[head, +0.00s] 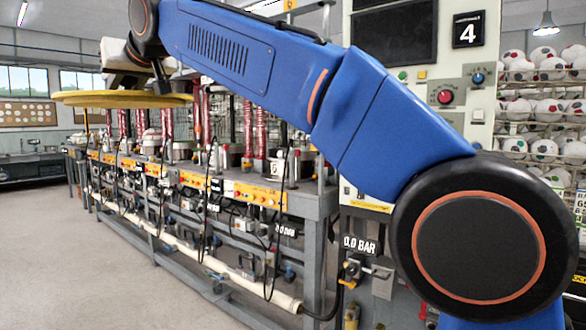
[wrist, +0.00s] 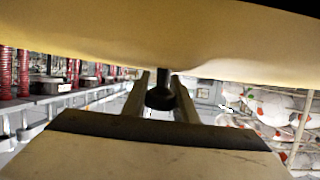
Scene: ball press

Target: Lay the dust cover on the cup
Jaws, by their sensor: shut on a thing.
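The dust cover (head: 122,99) is a wide, shallow yellow disc, held in the air at the left of the head view, roughly level. In the wrist view its pale yellow underside or face (wrist: 70,45) fills the upper part. My gripper (wrist: 160,92) is shut on a dark knob (wrist: 160,98) of the cover, between its two fingers. Several grey round pots (head: 231,155) stand on the bench; I cannot tell which is the cup.
A long grey bench (head: 312,204) with red coiled hoses (head: 248,125), yellow panels and pipes runs back left. A control cabinet (head: 470,95) stands right of it, with ball racks (head: 540,105) behind. The floor (head: 100,270) at left is clear.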

